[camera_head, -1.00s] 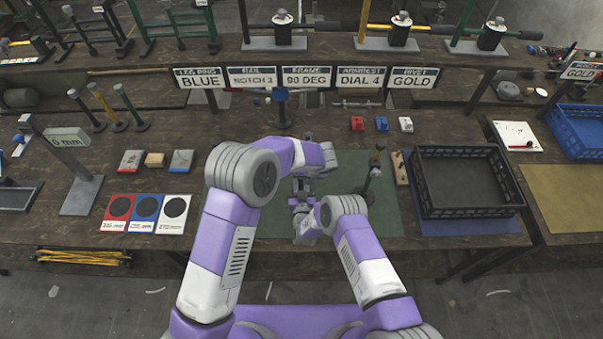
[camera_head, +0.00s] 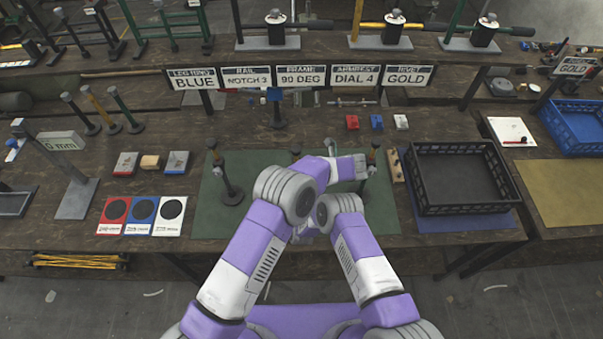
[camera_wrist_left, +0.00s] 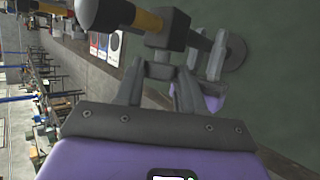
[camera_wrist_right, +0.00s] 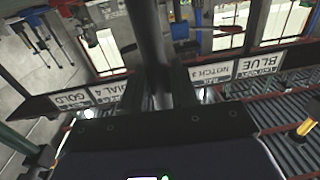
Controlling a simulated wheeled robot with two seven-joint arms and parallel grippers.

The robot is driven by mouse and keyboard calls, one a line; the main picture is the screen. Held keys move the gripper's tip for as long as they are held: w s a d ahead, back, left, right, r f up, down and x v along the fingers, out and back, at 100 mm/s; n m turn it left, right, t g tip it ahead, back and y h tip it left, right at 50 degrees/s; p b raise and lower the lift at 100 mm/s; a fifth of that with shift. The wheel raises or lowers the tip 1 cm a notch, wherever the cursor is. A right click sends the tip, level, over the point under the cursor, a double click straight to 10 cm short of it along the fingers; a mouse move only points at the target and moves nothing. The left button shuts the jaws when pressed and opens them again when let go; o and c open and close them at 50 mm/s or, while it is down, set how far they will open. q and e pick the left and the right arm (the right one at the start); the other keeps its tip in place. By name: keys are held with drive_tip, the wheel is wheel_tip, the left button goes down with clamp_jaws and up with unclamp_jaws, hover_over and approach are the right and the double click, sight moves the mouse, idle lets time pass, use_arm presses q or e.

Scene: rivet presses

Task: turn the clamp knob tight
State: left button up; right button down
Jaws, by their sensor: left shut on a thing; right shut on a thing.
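In the left wrist view, a black-ended piece with a yellow band (camera_wrist_left: 148,20) carries a dark block (camera_wrist_left: 168,32). My left gripper (camera_wrist_left: 160,70) is shut on that block. My right gripper's fingers (camera_wrist_left: 213,58) show just beyond it. In the right wrist view, my right gripper (camera_wrist_right: 160,80) is shut on a dark post (camera_wrist_right: 150,38).
One upright post (camera_head: 225,178) stands left on the green mat (camera_head: 215,222), another (camera_head: 373,160) on its right, close to my left arm. A black crate (camera_head: 465,208) stands farther right. Red, blue and white cards (camera_head: 142,228) lie left. A sign row (camera_head: 300,76) spans the back.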

use_arm(q)
drive_tip(key=shift+f, duration=0.1)
drive_tip(key=o, duration=1.1)
drive_tip(key=shift+c, duration=0.2)
drive_tip(key=v, duration=1.2)
